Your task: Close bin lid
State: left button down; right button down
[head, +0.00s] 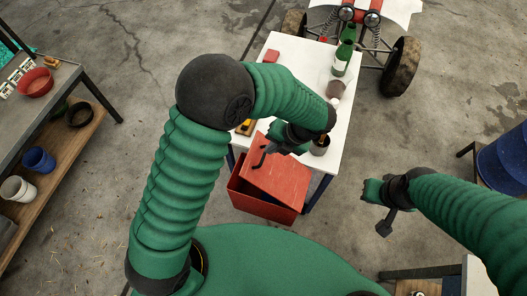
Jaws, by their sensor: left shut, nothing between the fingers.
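The red bin (256,203) stands on the floor at the near end of the white table. Its red lid (282,177) is tilted over it, and a dark gap shows along the left side, so the lid is partly open. My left gripper (262,158) is shut and empty, at the upper left part of the lid. I cannot tell whether it touches the lid. My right gripper (384,226) hangs over bare floor, right of the bin and apart from it. Its finger opening is not clear.
The white table (292,52) holds a green bottle (342,60), jars and small items beyond the bin. A shelf with a red bowl (35,82) and pots is at left. A wheeled vehicle (400,66) is at the back, a blue barrel (502,160) at right.

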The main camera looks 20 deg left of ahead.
aim_at(264, 156)
pick_arm(q)
jog(key=x, duration=0.6)
jog(key=shift+s+d+f+p, duration=0.1)
jog(key=shift+p, duration=0.3)
jog(key=shift+f, duration=0.1)
pick_arm(e)
jog(key=shift+d+r, duration=0.15)
jog(key=shift+r, duration=0.3)
